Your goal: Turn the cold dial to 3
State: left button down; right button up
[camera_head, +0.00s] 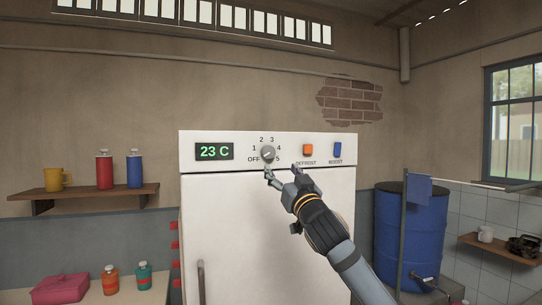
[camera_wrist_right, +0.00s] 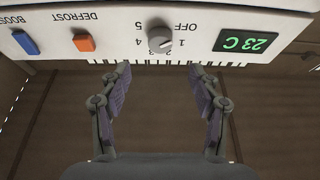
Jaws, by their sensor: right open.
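The cold dial (camera_head: 267,153) is a round grey knob on the white front panel of the fridge, ringed by OFF and the numbers 1 to 5. In the right wrist view the dial (camera_wrist_right: 159,39) shows upside down, and its pale mark seems to lie towards 1, but it is small. My right gripper (camera_head: 282,172) is open and empty just below the dial, towards its right. In the wrist view the fingers (camera_wrist_right: 160,75) stand apart on either side of the dial's line, short of it. I see no contact. My left gripper is out of view.
A green display (camera_head: 214,151) reading 23 C is left of the dial. An orange DEFROST button (camera_head: 308,150) and a blue BOOST button (camera_head: 337,149) are to its right. The fridge door (camera_head: 235,225) is below. A blue barrel (camera_head: 405,235) stands at right.

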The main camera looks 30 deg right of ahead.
aim_at(269, 154)
jog(key=p+x, duration=0.6)
jog(key=x, duration=0.3)
jog(key=shift+w+d+r, duration=0.1)
jog(key=shift+w+r, duration=0.1)
jog(key=shift+w, duration=0.15)
jog(key=shift+f, duration=0.1)
jog(key=c, duration=1.2)
jog(key=shift+o, duration=0.2)
